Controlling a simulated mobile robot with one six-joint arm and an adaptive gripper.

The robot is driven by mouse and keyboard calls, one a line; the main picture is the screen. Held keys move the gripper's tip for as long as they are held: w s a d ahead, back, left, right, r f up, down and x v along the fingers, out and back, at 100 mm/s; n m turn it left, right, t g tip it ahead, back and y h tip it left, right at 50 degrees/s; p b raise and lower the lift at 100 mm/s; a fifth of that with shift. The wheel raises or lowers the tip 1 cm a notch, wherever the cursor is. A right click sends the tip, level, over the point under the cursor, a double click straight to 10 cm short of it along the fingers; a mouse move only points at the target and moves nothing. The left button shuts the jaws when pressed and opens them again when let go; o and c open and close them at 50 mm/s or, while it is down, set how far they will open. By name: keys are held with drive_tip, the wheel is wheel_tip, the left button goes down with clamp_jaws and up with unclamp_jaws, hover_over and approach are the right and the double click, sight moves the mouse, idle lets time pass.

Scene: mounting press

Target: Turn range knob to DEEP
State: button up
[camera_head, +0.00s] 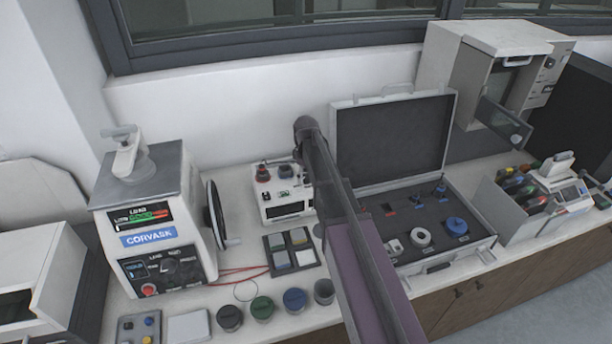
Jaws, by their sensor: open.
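No knob can be read as the range knob, and no DEEP mark is legible. A white press marked CORVASK (148,236) stands at the left; its lower front panel (163,272) has a dark round knob (168,267) and a red button (149,290). A small white instrument box (286,204) behind the middle of the bench has a red-topped part (262,173) and a dark one (285,171) on top. Knob settings are too small to tell. My arm crosses the middle of the view, partly covering the box's right side. My gripper is not visible.
An open case (393,140) with small parts stands right of my arm. Several round pots (264,308) line the front edge. A tray of square pads (291,251) and red leads (243,272) lie between press and arm. An open-doored cabinet (500,75) stands back right.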

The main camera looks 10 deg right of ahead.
sight(306, 177)
drive_tip(key=shift+r+p, duration=6.55)
drive_tip(key=shift+r, duration=0.4)
drive_tip(key=s+f+m+b, duration=0.4)
drive_tip(key=s, duration=0.8)
drive_tip(key=s+f+m+b, duration=0.5)
drive_tip(key=s, duration=0.7)
